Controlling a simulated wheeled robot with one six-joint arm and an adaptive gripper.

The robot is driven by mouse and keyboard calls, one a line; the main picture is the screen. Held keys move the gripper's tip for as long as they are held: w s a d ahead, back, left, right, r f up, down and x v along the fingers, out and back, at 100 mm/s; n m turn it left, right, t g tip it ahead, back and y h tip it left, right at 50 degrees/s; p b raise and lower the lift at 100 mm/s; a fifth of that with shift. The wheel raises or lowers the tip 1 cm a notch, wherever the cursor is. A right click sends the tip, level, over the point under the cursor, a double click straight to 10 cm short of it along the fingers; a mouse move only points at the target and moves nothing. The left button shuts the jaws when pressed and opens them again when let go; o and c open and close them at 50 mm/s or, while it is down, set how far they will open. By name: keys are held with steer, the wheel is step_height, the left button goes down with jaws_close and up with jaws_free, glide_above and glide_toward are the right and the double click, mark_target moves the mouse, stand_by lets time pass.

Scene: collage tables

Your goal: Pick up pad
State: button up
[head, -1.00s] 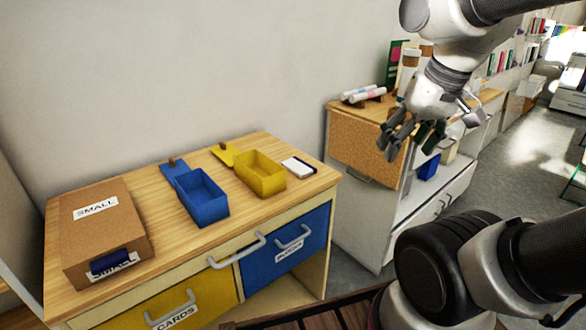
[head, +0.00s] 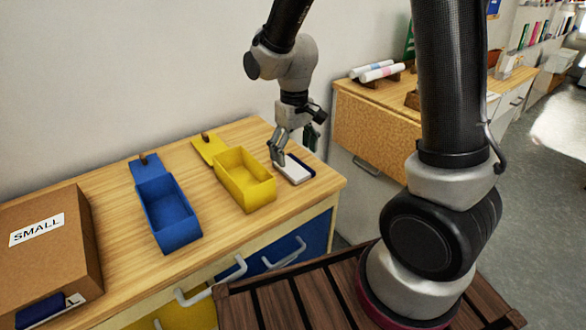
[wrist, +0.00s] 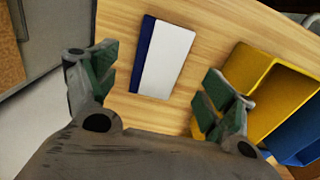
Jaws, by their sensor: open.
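The pad (head: 293,170), white with a dark blue band along one edge, lies flat on the wooden tabletop near its right end. It also shows in the wrist view (wrist: 166,60), lying ahead of and between the open fingers. My gripper (head: 280,153) is above the pad's left part in the head view, pointing down. In the wrist view my gripper (wrist: 158,90) has its green-padded fingers wide apart and empty. A finger hides a little of the pad in the head view. I cannot tell the exact height above it.
An open yellow box (head: 246,193) stands close to the pad's left; it also shows in the wrist view (wrist: 262,108). An open blue box (head: 168,230) and a cardboard box (head: 50,250) marked SMALL stand farther left. The table edge is close on the pad's right.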

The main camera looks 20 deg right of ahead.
mark_target(294, 167)
step_height(294, 167, down, 4)
steer(key=shift+w+f, duration=0.1)
steer(key=shift+f, duration=0.1)
steer(key=c, duration=1.1)
